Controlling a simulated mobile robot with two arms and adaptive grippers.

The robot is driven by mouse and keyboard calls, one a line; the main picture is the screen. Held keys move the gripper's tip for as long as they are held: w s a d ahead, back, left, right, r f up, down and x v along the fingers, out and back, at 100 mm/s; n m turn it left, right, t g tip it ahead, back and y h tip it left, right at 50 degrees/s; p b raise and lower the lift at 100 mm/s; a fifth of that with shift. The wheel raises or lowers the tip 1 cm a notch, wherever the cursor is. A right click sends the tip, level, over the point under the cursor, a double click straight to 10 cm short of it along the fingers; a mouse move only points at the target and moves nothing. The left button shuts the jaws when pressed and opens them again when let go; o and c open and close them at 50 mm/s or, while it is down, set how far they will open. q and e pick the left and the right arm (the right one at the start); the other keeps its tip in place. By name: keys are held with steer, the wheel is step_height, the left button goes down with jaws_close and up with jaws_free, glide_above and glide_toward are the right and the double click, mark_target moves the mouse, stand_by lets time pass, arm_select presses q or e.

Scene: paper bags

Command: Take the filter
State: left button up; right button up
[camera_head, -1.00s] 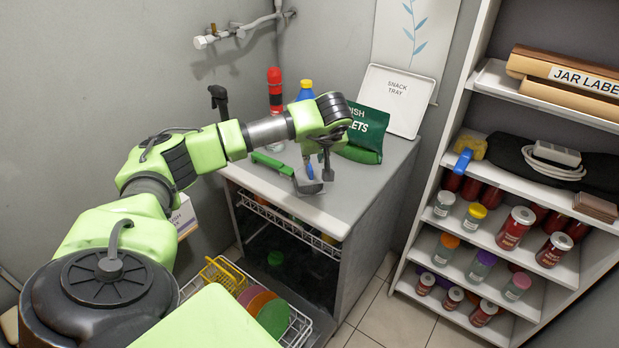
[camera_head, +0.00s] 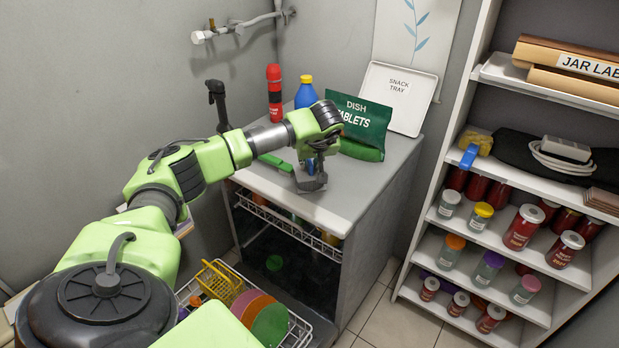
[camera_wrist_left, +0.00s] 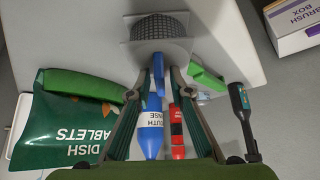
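The filter (camera_wrist_left: 160,27) is a dark mesh cylinder on a pale plate, with a narrow blue handle, on the grey worktop. In the head view the filter (camera_head: 312,183) is near the worktop's front edge, partly hidden by my left gripper (camera_head: 313,168). My left gripper points down over it. In the left wrist view its two fingers (camera_wrist_left: 160,72) stand on either side of the blue handle, apart from each other, with a gap at the right finger. My right gripper is not in view.
A green dish tablets bag (camera_head: 362,122), a blue bottle (camera_head: 306,95), a red bottle (camera_head: 274,92) and a snack tray (camera_head: 398,98) stand behind. A green-handled tool (camera_head: 275,162) lies left of the filter. Below is an open dishwasher rack (camera_head: 298,331); shelves of jars stand right.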

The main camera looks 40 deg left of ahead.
arm_select(q)
jaws_close()
steer(key=shift+r, duration=0.1)
steer(key=shift+r+p, duration=2.4)
steer(key=shift+r, duration=0.55)
